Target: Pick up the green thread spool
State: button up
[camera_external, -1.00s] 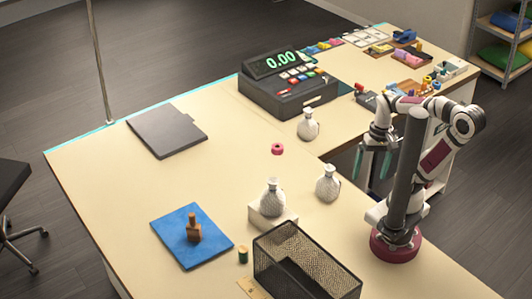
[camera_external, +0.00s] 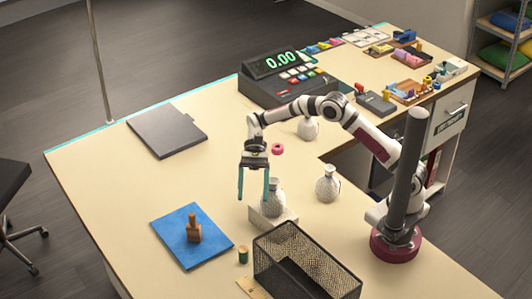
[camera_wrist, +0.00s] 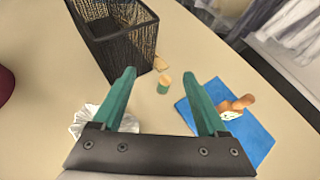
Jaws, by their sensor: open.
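The green thread spool (camera_external: 243,254) stands upright on the table, between the blue mat and the black mesh basket. In the wrist view the spool (camera_wrist: 163,83) shows ahead of my fingertips, roughly between them, with a pale top and green side. My gripper (camera_external: 254,198) is open and empty, fingers pointing down, above the table and behind the spool in the external view. In the wrist view my gripper (camera_wrist: 165,74) shows two teal fingers spread wide. Nothing is between them at their tips except the view of the table and spool.
A black mesh basket (camera_external: 305,262) stands right of the spool. A blue mat (camera_external: 175,232) with a wooden stamp-like object (camera_external: 194,229) lies to its left. A white vase (camera_external: 272,197) on a pale block (camera_external: 262,221) is close beside my gripper. Another vase (camera_external: 327,184) stands farther right.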

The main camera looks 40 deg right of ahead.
jog(key=a+f+g, duration=0.2)
jog(key=a+f, duration=0.2)
jog(key=f, duration=0.1)
send_near(243, 247)
jog(key=s, duration=0.1)
jog(key=s+a+f, duration=0.1)
jog(key=shift+s+a+f+y, duration=0.15)
jog(key=shift+s+y, duration=0.25)
jog(key=x, duration=0.7)
jog(key=shift+s+a+f, duration=0.15)
jog(key=shift+f, duration=0.1)
grip_shut()
